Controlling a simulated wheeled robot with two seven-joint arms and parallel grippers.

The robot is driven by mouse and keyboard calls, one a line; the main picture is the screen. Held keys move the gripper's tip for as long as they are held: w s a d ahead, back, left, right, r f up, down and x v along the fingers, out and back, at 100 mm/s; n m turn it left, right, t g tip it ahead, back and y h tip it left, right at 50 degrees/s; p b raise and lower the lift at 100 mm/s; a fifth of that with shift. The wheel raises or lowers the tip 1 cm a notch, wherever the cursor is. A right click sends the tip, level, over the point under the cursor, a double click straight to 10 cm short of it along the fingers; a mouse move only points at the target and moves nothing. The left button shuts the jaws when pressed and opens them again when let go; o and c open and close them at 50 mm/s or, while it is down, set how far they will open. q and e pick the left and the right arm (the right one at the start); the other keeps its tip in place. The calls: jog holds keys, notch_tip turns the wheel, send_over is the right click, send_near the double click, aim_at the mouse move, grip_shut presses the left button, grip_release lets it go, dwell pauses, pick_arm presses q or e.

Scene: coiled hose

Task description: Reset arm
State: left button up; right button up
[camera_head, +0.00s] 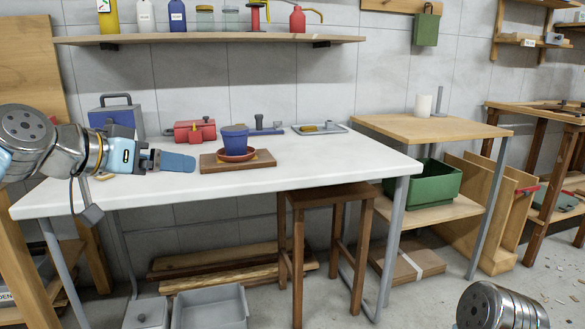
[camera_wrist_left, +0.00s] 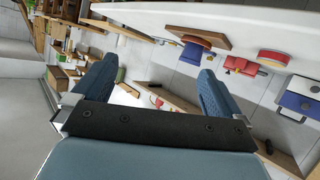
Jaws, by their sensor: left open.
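My left arm comes in from the left in the head view. Its gripper (camera_head: 188,162) is level above the left part of the white table (camera_head: 290,166), with its fingers pointing right. In the left wrist view the two blue fingers of the left gripper (camera_wrist_left: 158,68) are spread wide with nothing between them. The gripper is apart from the blue pot (camera_head: 234,140), which stands in a terracotta saucer (camera_head: 236,155) on a wooden board (camera_head: 208,164). A rounded metal part of my right arm shows at the lower right of the head view; its gripper is out of view.
A blue-grey toolbox (camera_head: 116,113) stands behind the left gripper. A red vise-like tool (camera_head: 194,131) and a grey tray (camera_head: 336,128) lie at the table's back. A wooden stool (camera_head: 328,198) stands at the front. The table's front right is clear.

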pick_arm(q)
jog(key=w+d+f+n+g+y+p, duration=0.1)
jog(key=w+f, duration=0.3)
jog(key=f, duration=0.6)
jog(key=w+d+f+n+g+y+p, duration=0.15)
jog(key=w+f, duration=0.25)
jog(key=f, duration=0.6)
notch_tip(320, 180, down, 20)
jog(key=s+d+n+g+p, duration=0.2)
jog(key=s+d+g, duration=0.1)
jog(key=s+d+f+n+g+p, duration=0.1)
jog(key=s+d+f+g, duration=0.1)
jog(key=s+f, duration=0.8)
jog(key=s+d+f+n+g+p, duration=0.1)
jog(key=s+d+f+g, duration=0.2)
jog(key=s+f, duration=0.8)
jog(key=s, duration=0.3)
jog(key=shift+s+d+p, duration=0.2)
jog(key=shift+s+p, duration=0.1)
jog(key=shift+s, duration=0.1)
jog(key=shift+y, duration=0.25)
